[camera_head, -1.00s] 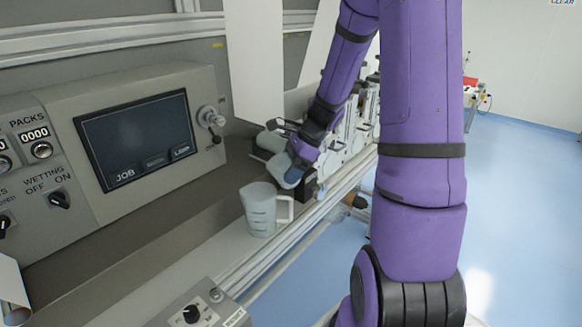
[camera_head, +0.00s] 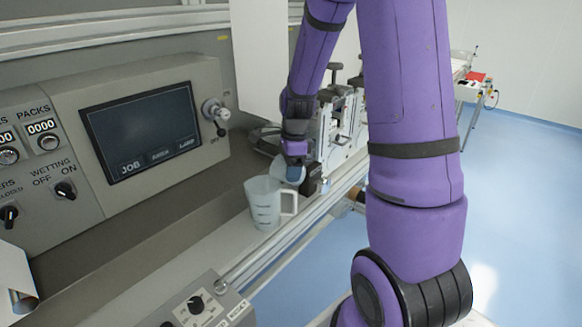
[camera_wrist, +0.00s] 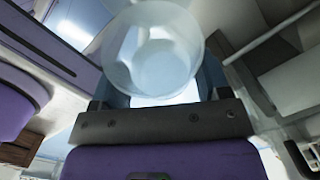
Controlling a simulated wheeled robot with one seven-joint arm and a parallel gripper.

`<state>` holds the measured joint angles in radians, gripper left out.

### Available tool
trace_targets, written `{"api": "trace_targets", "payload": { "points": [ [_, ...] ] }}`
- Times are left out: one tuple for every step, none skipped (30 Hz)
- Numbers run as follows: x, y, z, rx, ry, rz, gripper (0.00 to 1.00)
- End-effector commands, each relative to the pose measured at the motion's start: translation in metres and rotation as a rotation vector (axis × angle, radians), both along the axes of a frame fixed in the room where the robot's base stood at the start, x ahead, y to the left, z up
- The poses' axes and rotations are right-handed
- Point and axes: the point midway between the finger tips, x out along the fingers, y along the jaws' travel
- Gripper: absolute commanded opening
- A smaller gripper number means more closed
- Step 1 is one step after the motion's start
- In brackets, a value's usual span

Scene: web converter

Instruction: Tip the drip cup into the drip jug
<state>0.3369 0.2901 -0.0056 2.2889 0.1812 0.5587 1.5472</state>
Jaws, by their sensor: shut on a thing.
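The drip jug (camera_head: 264,212), a translucent measuring jug with dark marks and a handle on its right, stands upright on the grey ledge. My gripper (camera_head: 296,172) is just behind and to the right of its rim, seen partly from behind. It is shut on the drip cup (camera_head: 281,169), a pale translucent cup that looks tilted close to the jug's rim. I cannot tell whether they touch. In the wrist view the round cup (camera_wrist: 152,45) sits between the fingers of my gripper (camera_wrist: 160,92). Its contents cannot be made out.
A panel with a dark screen (camera_head: 143,128) and knobs stands at the left. Metal machine units (camera_head: 343,118) stand close behind my gripper. A small control box (camera_head: 200,305) is at the front of the ledge. Open blue floor (camera_head: 515,220) lies at the right.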

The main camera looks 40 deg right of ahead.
Motion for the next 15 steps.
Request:
{"api": "trace_targets", "payload": {
  "points": [
    [0.001,0.002,0.002,-0.019,0.007,0.005,0.43],
    [0.001,0.002,0.002,-0.031,0.012,0.004,0.43],
    [0.001,0.002,0.003,-0.044,0.022,0.005,0.43],
    [0.001,0.003,0.004,-0.054,0.028,0.005,0.43],
    [0.001,0.003,0.005,-0.064,0.035,0.005,0.43],
    [0.001,0.003,0.006,-0.080,0.041,0.004,0.43],
    [0.002,0.003,0.006,-0.092,0.046,0.005,0.43],
    [0.002,0.003,0.007,-0.103,0.051,0.004,0.43],
    [0.002,0.003,0.008,-0.119,0.057,0.003,0.43],
    [0.002,0.004,0.009,-0.128,0.065,0.004,0.43],
    [0.002,0.004,0.009,-0.139,0.071,0.004,0.43],
    [0.002,0.004,0.010,-0.153,0.079,0.003,0.43],
    [0.003,0.004,0.011,-0.164,0.085,0.004,0.43],
    [0.003,0.005,0.012,-0.176,0.089,0.004,0.43],
    [0.003,0.005,0.013,-0.191,0.097,0.003,0.43]
  ]
}}
